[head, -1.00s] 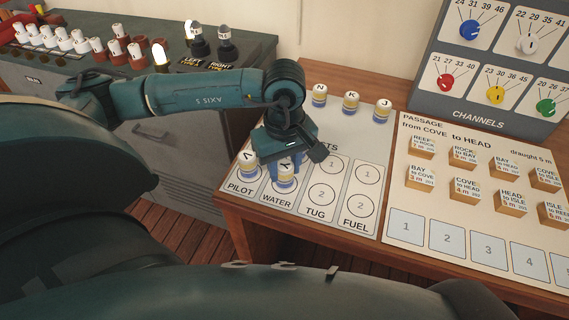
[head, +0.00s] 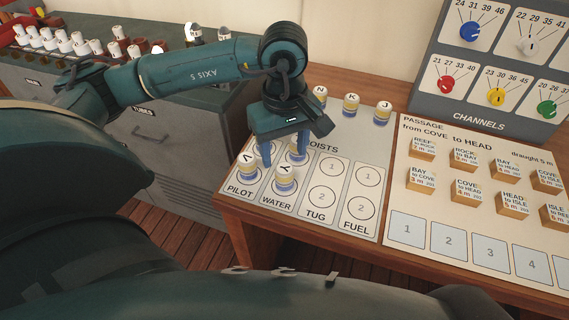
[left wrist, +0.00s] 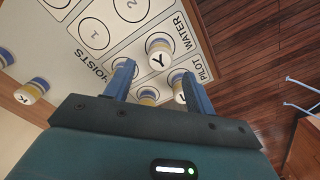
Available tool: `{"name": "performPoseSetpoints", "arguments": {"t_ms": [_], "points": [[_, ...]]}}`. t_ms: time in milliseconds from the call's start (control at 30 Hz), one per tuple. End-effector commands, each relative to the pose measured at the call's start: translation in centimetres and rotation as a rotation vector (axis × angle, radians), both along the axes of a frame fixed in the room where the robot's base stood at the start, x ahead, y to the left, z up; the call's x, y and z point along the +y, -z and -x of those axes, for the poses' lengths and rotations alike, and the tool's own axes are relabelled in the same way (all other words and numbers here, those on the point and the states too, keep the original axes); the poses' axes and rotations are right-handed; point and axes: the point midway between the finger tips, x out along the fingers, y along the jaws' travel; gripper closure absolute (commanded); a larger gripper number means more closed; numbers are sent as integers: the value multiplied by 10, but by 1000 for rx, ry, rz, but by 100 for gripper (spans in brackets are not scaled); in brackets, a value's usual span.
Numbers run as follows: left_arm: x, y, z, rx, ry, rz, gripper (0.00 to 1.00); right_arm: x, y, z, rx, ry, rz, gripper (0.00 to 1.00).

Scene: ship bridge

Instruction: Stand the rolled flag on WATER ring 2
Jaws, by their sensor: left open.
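The rolled flag marked Y (head: 285,178) is a short white roll with yellow and blue bands. It stands upright on the lower WATER ring, just above the WATER label, and hides that ring; it also shows in the left wrist view (left wrist: 160,52). My left gripper (head: 285,155) is open, its blue fingers pointing down above and just behind flag Y, apart from it. In the left wrist view the open fingers (left wrist: 160,82) show with flag Y beyond their tips. My right gripper is not in view.
Flag V (head: 248,161) stands on PILOT, close to the left finger. TUG and FUEL rings are bare.

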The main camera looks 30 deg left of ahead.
Motion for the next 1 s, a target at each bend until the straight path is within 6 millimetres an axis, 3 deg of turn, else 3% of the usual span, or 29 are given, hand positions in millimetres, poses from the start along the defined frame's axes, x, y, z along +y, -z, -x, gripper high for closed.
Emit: {"name": "performPoseSetpoints", "arguments": {"t_ms": [200, 367, 1000], "points": [[-1, -43, 0, -4, 2, 1, 45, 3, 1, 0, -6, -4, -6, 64], [0, -60, 0, -2, 0, 1, 45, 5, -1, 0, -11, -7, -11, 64], [0, -64, 0, 1, 1, 0, 45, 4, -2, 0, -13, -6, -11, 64]]}}
